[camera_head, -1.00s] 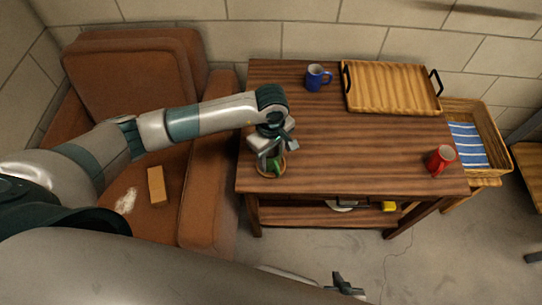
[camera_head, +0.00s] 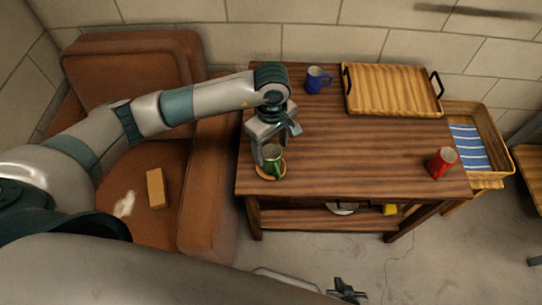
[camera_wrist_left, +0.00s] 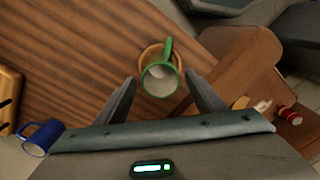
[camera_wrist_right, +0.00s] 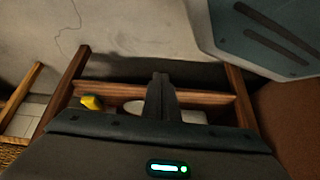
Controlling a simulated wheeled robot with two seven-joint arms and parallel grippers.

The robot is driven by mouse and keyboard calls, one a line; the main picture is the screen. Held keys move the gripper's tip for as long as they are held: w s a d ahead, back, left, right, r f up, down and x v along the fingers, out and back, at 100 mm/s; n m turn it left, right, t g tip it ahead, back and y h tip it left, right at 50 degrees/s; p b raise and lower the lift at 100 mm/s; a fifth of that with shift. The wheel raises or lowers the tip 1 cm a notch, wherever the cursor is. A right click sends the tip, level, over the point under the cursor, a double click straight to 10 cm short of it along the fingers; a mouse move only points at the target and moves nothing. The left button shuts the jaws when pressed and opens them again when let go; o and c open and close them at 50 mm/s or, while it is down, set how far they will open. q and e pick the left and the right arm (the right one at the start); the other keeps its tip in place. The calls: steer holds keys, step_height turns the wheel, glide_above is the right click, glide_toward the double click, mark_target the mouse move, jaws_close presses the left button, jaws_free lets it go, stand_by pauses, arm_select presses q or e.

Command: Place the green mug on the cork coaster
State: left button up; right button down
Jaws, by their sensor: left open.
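The green mug (camera_head: 275,160) stands upright on the round cork coaster (camera_head: 263,174) near the table's front left corner. In the left wrist view the mug (camera_wrist_left: 160,82) covers much of the coaster (camera_wrist_left: 146,56), whose rim shows around the handle side. My left gripper (camera_head: 273,140) is open just above and behind the mug; in the left wrist view its fingers are spread on either side with gaps to the mug. My right gripper (camera_wrist_right: 160,82) is low in front of the table, its fingers together and empty.
A blue mug (camera_head: 314,82) and a wooden tray (camera_head: 393,90) with black handles are at the table's back. A red mug (camera_head: 441,163) stands at the right. A brown armchair (camera_head: 205,190) adjoins the table's left side. The middle of the tabletop is clear.

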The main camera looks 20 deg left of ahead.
arm_select(q)
step_height(320, 180, up, 6)
steer(key=shift+f+b, duration=0.1)
steer(key=shift+b, duration=0.35)
arm_select(e)
steer(key=shift+s+d+f+g, duration=0.5)
steer(key=shift+d+f, duration=0.05)
steer(key=shift+d, duration=0.1)
arm_select(q)
steer(key=shift+s, duration=0.15)
arm_select(e)
steer(key=shift+s, duration=0.1)
